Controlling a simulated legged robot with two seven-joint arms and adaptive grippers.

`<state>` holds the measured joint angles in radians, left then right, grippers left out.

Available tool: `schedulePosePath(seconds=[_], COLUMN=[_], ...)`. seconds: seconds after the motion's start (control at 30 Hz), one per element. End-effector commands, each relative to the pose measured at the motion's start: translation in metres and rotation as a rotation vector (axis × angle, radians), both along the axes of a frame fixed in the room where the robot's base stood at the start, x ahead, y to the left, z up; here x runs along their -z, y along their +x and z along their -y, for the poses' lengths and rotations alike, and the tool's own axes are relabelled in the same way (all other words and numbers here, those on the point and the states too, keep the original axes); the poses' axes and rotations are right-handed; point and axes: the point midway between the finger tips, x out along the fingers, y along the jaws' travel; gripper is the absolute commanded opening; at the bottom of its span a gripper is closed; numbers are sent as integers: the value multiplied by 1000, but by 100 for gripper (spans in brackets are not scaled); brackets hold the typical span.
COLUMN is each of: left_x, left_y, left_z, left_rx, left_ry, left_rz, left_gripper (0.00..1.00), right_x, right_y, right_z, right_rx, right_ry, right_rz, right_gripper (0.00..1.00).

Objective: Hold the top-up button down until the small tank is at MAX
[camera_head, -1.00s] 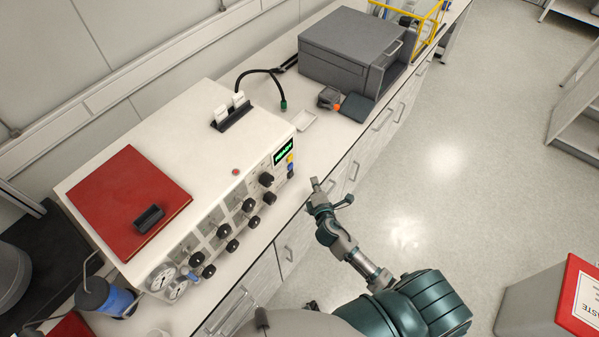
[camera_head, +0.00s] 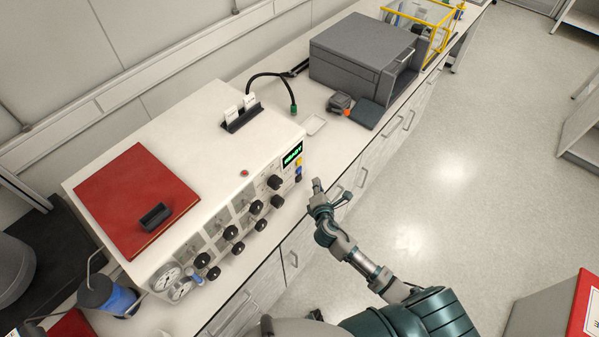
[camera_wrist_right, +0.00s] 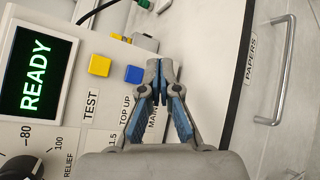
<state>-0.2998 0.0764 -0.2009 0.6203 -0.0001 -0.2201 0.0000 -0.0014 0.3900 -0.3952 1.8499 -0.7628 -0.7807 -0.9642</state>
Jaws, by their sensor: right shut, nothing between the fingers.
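The white reactor unit (camera_head: 150,130) stands on the bench, its front panel facing my right arm. In the right wrist view, a blue button (camera_wrist_right: 133,74) lines up with the TOP UP label (camera_wrist_right: 125,110), beside a yellow button (camera_wrist_right: 100,65) by the TEST label. A green READY screen (camera_wrist_right: 38,72) is left of them. My right gripper (camera_wrist_right: 160,82) is shut and empty, its tips just right of the blue button and apart from it in the picture; the gap in depth is unclear. It also shows in the head view (camera_head: 322,190). I cannot make out the small tank's level. My left gripper is not in view.
Black knobs (camera_head: 275,182) and round gauges (camera_head: 165,278) line the panel. A red book-like slab (camera_head: 130,195) lies on the unit. A grey box (camera_head: 365,55) stands farther along the bench.

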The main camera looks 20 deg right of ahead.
Motion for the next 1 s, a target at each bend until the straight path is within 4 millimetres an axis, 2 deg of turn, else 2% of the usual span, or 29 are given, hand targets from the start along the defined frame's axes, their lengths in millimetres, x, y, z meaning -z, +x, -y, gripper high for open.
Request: schedulePosePath(seconds=[0.1,0.2,0.4,1.0], left_x=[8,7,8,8], left_y=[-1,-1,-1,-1], left_z=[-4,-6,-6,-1], left_rx=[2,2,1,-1], left_ry=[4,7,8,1], left_rz=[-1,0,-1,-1], left_gripper=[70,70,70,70], right_x=[2,1,1,0], right_y=[15,25,37,39], right_z=[-6,-12,-18,-21], right_rx=[1,1,0,0], right_ry=[1,3,3,2], right_rz=[2,0,-1,0], right_gripper=[0,0,0,0])
